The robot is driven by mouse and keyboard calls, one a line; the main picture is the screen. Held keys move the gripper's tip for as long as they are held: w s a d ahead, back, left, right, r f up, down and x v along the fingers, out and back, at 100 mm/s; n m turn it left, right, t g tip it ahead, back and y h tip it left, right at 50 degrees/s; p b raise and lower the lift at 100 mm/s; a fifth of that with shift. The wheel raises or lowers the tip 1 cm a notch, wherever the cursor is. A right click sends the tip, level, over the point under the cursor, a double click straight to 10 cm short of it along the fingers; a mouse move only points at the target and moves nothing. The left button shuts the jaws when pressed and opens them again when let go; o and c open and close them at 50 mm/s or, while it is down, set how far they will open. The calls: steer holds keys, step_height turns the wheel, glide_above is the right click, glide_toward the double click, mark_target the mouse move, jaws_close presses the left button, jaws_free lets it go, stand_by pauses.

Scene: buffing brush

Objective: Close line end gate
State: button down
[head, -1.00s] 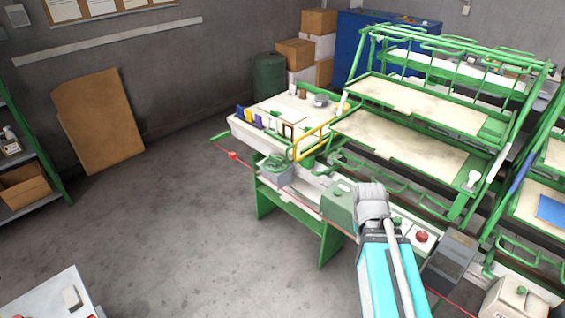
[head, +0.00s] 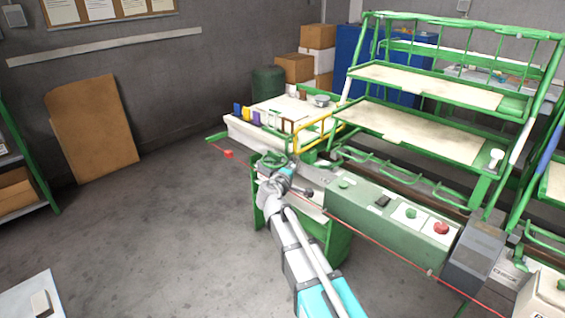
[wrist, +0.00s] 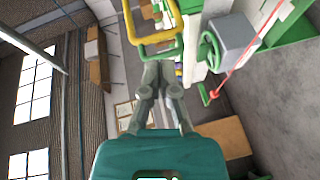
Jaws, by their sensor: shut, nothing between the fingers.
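The line end gate looks to be the yellow tubular frame (head: 318,131) at the far end of the green line, beside the white table. It also shows at the top of the wrist view (wrist: 152,38), a rounded yellow loop just beyond my fingertips. My gripper (head: 291,166) is near the end of the line, just in front of the yellow frame and left of it. In the wrist view the fingers (wrist: 160,68) are together and empty. I cannot tell whether the fingertips touch the frame. The gate's hinge is not clear in either view.
A green control box (head: 390,217) with a red button (head: 441,228) runs along the line to the right of my arm. A red cord (head: 380,243) runs along its front. The white table (head: 265,127) holds small items. The grey floor on the left is open.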

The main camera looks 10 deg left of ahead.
steer(key=a+n+t+y+b, duration=0.1)
steer(key=a+n+t+y, duration=0.1)
steer(key=a, duration=0.6)
steer(key=shift+w+a+n+y+b, duration=0.4)
steer(key=shift+w+n+y, duration=0.1)
steer(key=shift+n, duration=0.5)
steer(key=shift+w+d+f, duration=0.1)
steer(key=w+d, duration=0.3)
steer(key=w, duration=0.9)
steer(key=shift+w+d, duration=0.15)
steer(key=shift+d, duration=0.25)
steer(key=shift+f, duration=0.1)
steer(key=shift+a, duration=0.1)
